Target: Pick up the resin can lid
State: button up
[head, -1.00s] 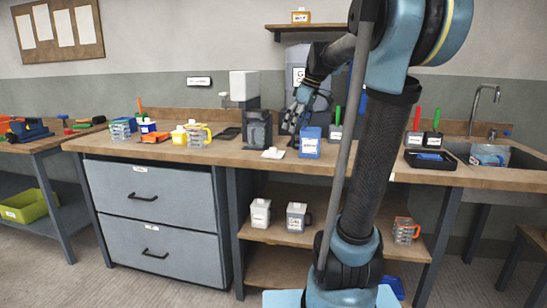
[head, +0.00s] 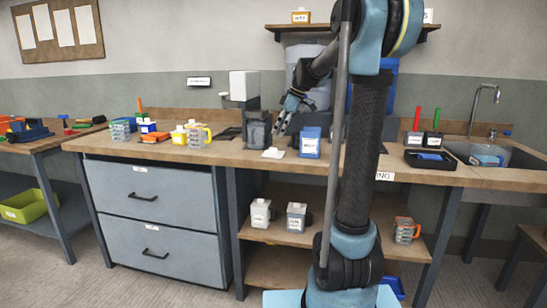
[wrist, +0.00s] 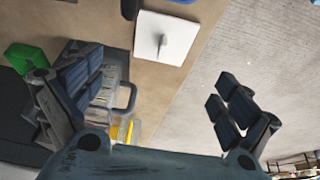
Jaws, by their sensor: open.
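The resin can lid appears to be the white square plate with a small knob (head: 273,153), lying flat near the worktop's front edge. In the wrist view the white lid (wrist: 180,38) is at upper middle, its grey knob facing the camera. My gripper (head: 284,122) is above and slightly behind the lid in the head view. In the wrist view my gripper (wrist: 158,78) has its fingers spread wide, with nothing held between them. The lid lies beyond the fingertips, and I see no contact. A blue can with a white label (head: 311,142) stands just right of the lid.
A dark grey container (head: 257,130) stands left of the lid. A clear jug with a handle (wrist: 120,95) shows beside the left finger. A black tray (head: 430,160) lies near the sink. The wooden worktop (head: 235,157) is clear just left of the lid.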

aim_at(273, 148)
jog(key=x, duration=0.9)
jog(key=shift+s+d, duration=0.1)
jog(key=c, duration=1)
